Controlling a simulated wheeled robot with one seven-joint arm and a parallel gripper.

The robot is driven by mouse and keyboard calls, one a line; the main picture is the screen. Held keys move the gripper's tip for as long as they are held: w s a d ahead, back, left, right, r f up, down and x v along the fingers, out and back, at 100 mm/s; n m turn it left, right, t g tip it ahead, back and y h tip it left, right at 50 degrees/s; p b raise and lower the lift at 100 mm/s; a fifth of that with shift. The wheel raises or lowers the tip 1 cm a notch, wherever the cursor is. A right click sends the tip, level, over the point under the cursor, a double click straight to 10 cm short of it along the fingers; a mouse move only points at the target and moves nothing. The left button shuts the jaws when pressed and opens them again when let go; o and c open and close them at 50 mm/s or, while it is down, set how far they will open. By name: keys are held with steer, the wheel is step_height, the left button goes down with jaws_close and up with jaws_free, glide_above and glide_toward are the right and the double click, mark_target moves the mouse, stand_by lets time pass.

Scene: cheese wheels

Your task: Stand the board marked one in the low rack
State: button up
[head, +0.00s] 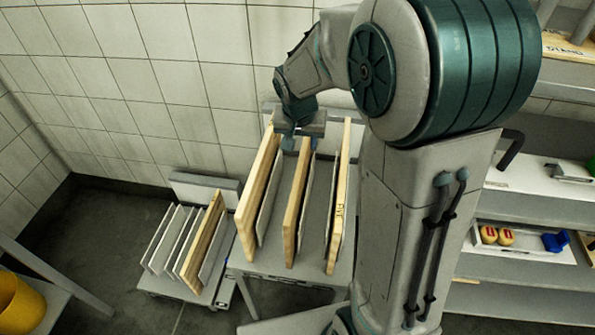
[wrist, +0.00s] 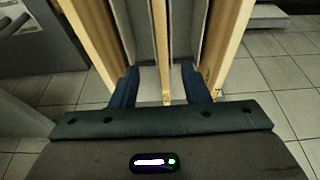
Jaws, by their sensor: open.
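The low rack (head: 150,282) stands at the left near the floor, with several grey dividers and one wooden board (head: 203,240) at its right side. The higher rack (head: 275,262) holds three upright wooden boards: left (head: 258,195), middle (head: 297,205) and right (head: 340,195). The right board bears a mark that looks like FIVE; I cannot read a mark for one on any board. My gripper (head: 300,144) is open at the back end of the middle board. In the wrist view, my open fingers (wrist: 160,75) stand either side of the middle board's edge (wrist: 160,50), apparently without gripping it.
Grey dividers (head: 317,200) stand between the boards, close to my fingers. A tiled wall (head: 130,60) is behind both racks. Shelves (head: 520,270) with small items are at the right. A yellow bucket (head: 18,300) sits at the lower left.

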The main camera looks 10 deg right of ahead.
mark_target(301, 160)
steer(key=x, duration=0.7)
steer(key=shift+d+f, duration=0.2)
steer(key=shift+a+x, duration=0.15)
steer(key=shift+x, duration=1.3)
steer(key=shift+a+x, duration=0.15)
steer(key=shift+x, duration=1.3)
jaws_close()
steer(key=shift+w, duration=0.1)
